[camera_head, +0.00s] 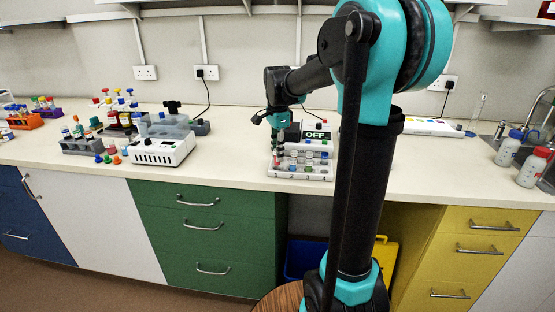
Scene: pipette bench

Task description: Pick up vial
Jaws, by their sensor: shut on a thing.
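My gripper (276,148) points down over the left end of a pale rack (300,177) near the middle of the bench. It is shut on a small vial, which is mostly hidden by the dark fingers. I cannot tell whether the vial is still in the rack or raised from it. Several other vials (308,155) with coloured caps stand upright in the rack, right of my gripper. A device with an "OFF" display (315,135) stands just behind them.
A white block with round knobs (162,149) and a grey rack of coloured tubes (84,145) stand to the left. White bottles with red (534,167) and blue (508,149) caps stand by the sink at right. The bench (233,158) is clear left of the pale rack.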

